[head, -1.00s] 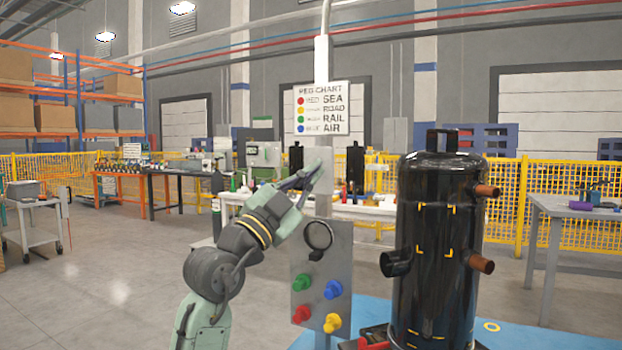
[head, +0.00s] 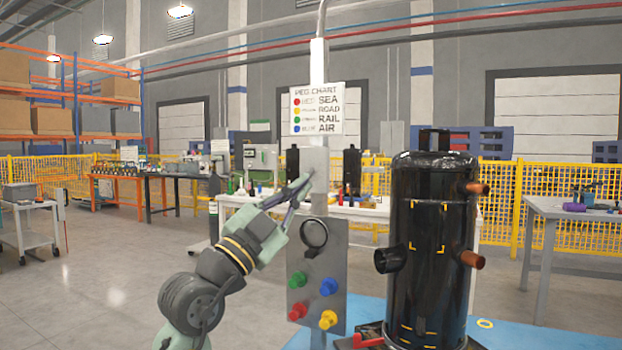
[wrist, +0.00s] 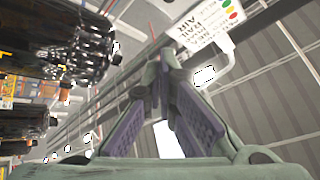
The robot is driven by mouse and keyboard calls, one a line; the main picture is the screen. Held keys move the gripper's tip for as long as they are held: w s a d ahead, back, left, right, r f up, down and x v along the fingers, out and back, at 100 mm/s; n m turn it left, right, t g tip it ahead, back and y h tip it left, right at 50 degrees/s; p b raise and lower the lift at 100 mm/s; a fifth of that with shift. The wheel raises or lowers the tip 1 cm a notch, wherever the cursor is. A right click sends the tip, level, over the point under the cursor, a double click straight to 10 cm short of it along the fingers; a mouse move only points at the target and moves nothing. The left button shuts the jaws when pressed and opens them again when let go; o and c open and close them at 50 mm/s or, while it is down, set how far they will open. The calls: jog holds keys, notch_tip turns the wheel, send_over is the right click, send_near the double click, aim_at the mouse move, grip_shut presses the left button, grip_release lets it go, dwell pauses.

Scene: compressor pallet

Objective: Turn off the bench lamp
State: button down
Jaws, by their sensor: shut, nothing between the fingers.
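I cannot make out a bench lamp for certain in either view. A grey box (head: 314,162) is fixed on the upright post below the peg chart (head: 317,108). My gripper (head: 304,187) is at the lower left of this box in the head view, fingers pointing up and to the right. Its fingers are shut and empty; whether they touch the box or post is unclear. In the wrist view the gripper (wrist: 163,62) points up towards the chart (wrist: 208,25), and a bright white patch shows between the finger links.
A grey panel (head: 299,264) with coloured pegs and a black ring hangs below my gripper. A tall black compressor (head: 430,285) stands to its right on a blue base. A white bench (head: 365,211) with several items is behind. Open floor lies left.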

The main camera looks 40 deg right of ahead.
jog(key=v, duration=0.3)
jog(key=shift+s+a+f+b, duration=0.15)
jog(key=shift+a+f+b, duration=0.05)
jog(key=shift+f+b, duration=0.2)
